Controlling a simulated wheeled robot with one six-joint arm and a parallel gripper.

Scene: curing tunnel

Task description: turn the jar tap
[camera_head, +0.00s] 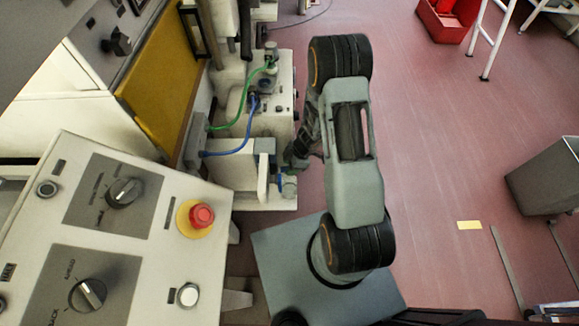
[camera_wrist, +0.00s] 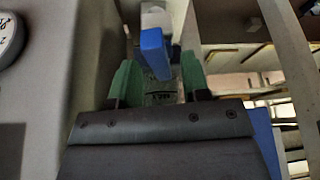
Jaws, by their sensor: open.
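The tap shows in the wrist view as a blue flat lever (camera_wrist: 154,52) below a pale round fitting. My gripper (camera_wrist: 157,76) is open, with one green fingertip on each side of the lever's lower end. Gaps show between the lever and both fingertips, and I cannot tell how far in depth the lever reaches between them. In the head view my gripper (camera_head: 293,161) is at the right side of a cream machine (camera_head: 228,167), low down. My arm partly hides that spot, and the tap is not clear there.
A control panel (camera_head: 142,195) with knobs and a red emergency button (camera_head: 201,215) stands at the left. Green and blue hoses (camera_head: 239,140) run along the machine. A red bin (camera_head: 440,25) and a grey bin (camera_head: 548,178) stand right on mostly clear red floor.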

